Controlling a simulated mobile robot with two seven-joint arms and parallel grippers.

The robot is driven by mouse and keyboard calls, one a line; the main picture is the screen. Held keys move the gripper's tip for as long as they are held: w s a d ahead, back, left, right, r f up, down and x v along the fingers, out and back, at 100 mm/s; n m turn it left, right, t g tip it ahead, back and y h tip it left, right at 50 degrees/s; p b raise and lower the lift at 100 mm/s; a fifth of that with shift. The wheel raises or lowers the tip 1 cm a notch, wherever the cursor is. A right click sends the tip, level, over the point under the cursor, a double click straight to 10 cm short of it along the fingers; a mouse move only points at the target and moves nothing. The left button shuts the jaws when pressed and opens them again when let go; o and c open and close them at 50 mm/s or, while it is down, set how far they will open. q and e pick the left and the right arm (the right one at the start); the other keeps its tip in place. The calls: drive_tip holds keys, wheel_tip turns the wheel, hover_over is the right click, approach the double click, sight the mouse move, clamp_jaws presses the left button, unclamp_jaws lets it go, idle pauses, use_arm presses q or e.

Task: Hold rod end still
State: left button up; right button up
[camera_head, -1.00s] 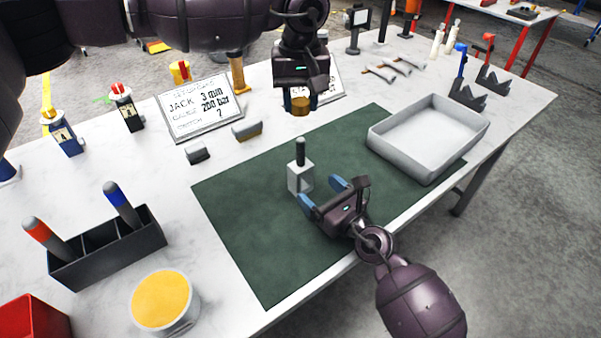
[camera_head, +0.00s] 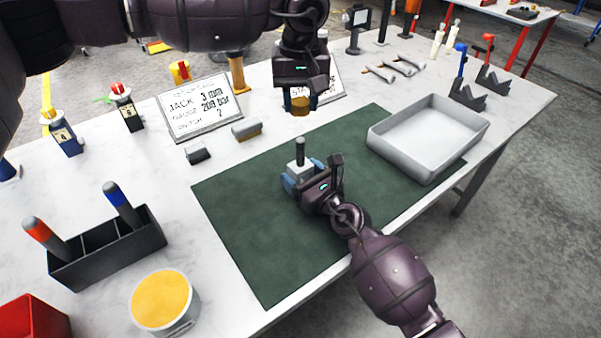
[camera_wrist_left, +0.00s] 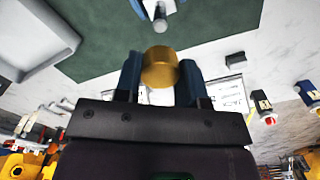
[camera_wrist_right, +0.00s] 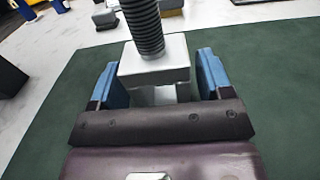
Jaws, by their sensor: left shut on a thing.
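The rod end is a light grey block (camera_head: 297,169) with a dark threaded rod standing upright from it, on the green mat; the block (camera_wrist_right: 155,65) and rod (camera_wrist_right: 144,25) also show in the right wrist view. My right gripper (camera_head: 299,181) has its blue fingers on either side of the block. In the right wrist view the fingers (camera_wrist_right: 160,82) are spread wide, with a gap at the right finger. My left gripper (camera_head: 299,98) is shut on a round brass piece (camera_wrist_left: 160,66), held above the table behind the rod end.
A grey tray (camera_head: 376,149) stands at the mat's right side. Two small blocks (camera_head: 197,154) (camera_head: 247,129) lie behind the green mat (camera_head: 260,250). A sign (camera_head: 203,109) stands behind them. A black holder (camera_head: 110,250) with markers and a yellow-topped tin (camera_head: 163,299) are at left.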

sight(301, 139)
drive_tip(key=c, duration=1.1)
use_arm(q)
drive_tip(key=shift+f, duration=2.5)
drive_tip(key=shift+f, duration=0.9)
drive_tip(key=shift+f, duration=0.6)
use_arm(e)
clamp_jaws()
use_arm(q)
drive_tip(key=m, duration=1)
